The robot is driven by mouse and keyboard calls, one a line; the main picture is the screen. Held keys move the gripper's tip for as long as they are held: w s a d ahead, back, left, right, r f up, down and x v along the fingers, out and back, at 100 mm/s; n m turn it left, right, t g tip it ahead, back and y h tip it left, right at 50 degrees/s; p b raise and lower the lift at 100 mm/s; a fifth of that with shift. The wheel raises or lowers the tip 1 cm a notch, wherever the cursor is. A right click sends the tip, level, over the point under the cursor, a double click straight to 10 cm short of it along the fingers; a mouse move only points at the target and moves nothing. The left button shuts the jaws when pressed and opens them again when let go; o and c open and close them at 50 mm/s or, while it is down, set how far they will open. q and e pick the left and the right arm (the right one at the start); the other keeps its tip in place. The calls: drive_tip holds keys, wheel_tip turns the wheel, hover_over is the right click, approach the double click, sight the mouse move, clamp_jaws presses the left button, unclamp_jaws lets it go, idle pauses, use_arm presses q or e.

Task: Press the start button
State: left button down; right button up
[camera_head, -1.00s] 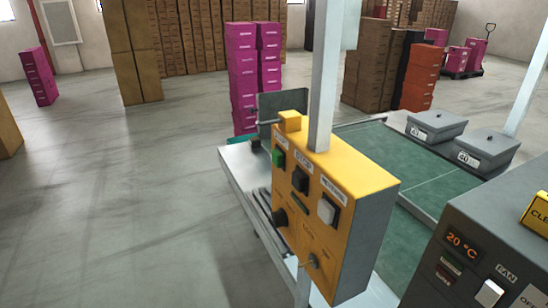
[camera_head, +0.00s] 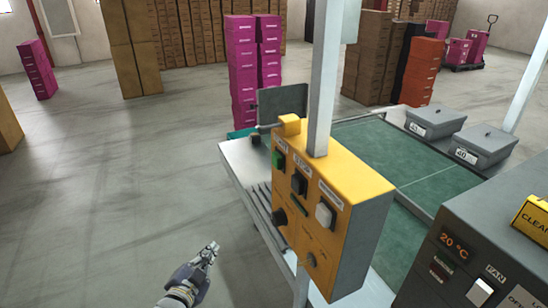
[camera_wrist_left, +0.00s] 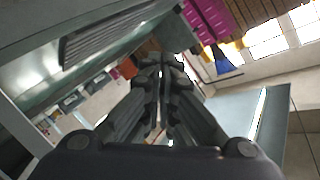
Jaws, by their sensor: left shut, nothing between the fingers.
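The yellow control box (camera_head: 345,180) is mounted on a grey post. Its green button (camera_head: 278,159) is at the upper left of the front face, under a small label that I cannot read clearly; by its place and colour it looks like the start button. A black button (camera_head: 299,183) and a white button (camera_head: 325,214) are to its right. My left gripper (camera_head: 212,248) is shut and empty, below and left of the box, apart from it. In the left wrist view its closed fingers (camera_wrist_left: 165,62) point away from the camera; I cannot make out the green button there. My right gripper is not in view.
The grey post (camera_head: 323,80) rises beside the box. A dark grey machine (camera_head: 500,240) stands at the lower right. The floor (camera_head: 110,200) on the left is clear.

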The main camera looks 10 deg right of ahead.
sight(277, 161)
use_arm(q)
drive_tip(key=s+d+r+m+t+h, duration=0.1)
drive_tip(key=d+r+m+h, duration=0.1)
drive_tip(key=r, duration=1.1)
drive_tip(key=d+r+m+t+h+p, duration=0.1)
drive_tip(key=d+r+m+t+h, duration=0.1)
drive_tip(key=r, duration=1.1)
drive_tip(key=shift+s+d+r+m+h, duration=0.25)
drive_tip(key=shift+s+d+m+h, duration=0.15)
drive_tip(key=shift+d+m, duration=0.35)
drive_tip(key=shift+d, duration=0.15)
drive_tip(key=w+d+b, duration=0.1)
drive_tip(key=w+d, duration=0.1)
drive_tip(key=d, duration=0.6)
drive_tip(key=shift+w, duration=0.4)
